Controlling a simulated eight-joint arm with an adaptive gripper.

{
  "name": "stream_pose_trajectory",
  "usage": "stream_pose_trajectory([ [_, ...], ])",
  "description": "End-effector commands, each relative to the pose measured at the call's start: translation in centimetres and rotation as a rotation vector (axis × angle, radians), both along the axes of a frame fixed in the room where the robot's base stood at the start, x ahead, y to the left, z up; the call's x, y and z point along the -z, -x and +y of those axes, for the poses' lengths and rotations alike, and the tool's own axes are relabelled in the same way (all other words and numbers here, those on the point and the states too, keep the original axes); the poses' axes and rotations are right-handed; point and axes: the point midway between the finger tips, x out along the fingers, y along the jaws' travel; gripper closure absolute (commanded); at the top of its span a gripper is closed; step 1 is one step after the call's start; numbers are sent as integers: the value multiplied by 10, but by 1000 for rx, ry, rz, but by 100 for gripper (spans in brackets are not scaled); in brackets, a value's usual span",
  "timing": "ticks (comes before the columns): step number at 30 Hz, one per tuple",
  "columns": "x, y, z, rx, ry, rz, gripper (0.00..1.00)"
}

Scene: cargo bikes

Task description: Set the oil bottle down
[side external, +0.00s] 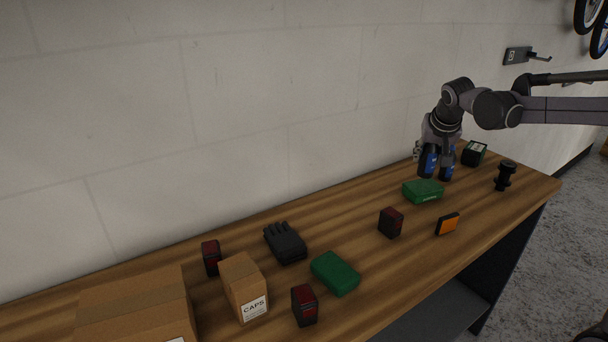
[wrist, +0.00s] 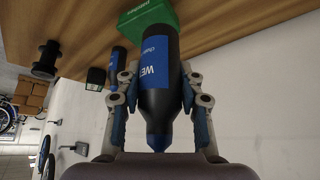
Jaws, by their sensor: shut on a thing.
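The oil bottle (wrist: 160,65) is black with a blue label with white lettering. In the wrist view my gripper (wrist: 158,98) is shut on it from both sides. The bottle's narrow end points toward the wrist and its base toward the table. A second dark bottle with a blue label (wrist: 118,62) shows just left of it. In the side view my gripper (side external: 437,150) is low over the far right of the table, with two blue-labelled dark shapes beneath it. I cannot tell whether the held bottle's base touches the wood.
A green box (side external: 422,190) lies close in front of my gripper. A dark box with a green-white top (side external: 474,153) and a black spool-shaped part (side external: 505,176) stand to the right. Red-black boxes, an orange-faced box (side external: 447,224), a glove (side external: 285,242) and cartons lie left and nearer.

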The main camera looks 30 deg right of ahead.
Motion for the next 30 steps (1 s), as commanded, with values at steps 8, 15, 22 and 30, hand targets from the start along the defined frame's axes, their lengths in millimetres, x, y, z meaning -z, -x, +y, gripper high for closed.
stream_pose_trajectory([
  [8, -3, -19, 84, -239, -1, 0, 96],
  [15, -4, -25, 135, -384, 0, -3, 96],
  [22, 15, -39, 169, -404, 0, -3, 96],
  [30, 46, -62, 216, -403, 0, -2, 96],
])
